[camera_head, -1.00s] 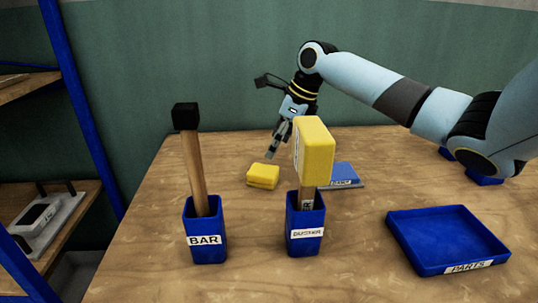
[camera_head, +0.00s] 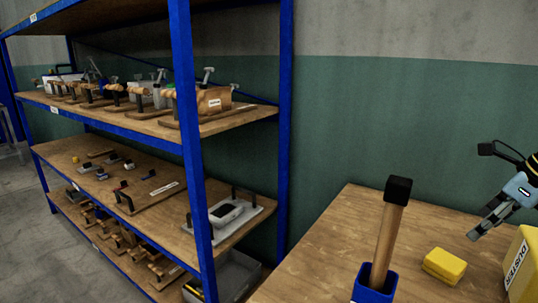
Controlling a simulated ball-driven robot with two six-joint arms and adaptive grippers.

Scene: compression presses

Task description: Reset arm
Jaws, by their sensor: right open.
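My right gripper (camera_head: 487,221) shows at the right edge, pointing down and to the left above the wooden table (camera_head: 322,248). It is open and nothing shows between its fingers. A yellow block (camera_head: 444,265) lies on the table to the lower left of the fingers, apart from them. Most of my right arm is outside the picture. My left gripper does not show.
A black-headed bar (camera_head: 389,235) with a wooden handle stands in a blue holder (camera_head: 374,287). A blue-framed shelf rack (camera_head: 198,190) on the left holds several tools and fixtures. Floor (camera_head: 35,235) shows at far left.

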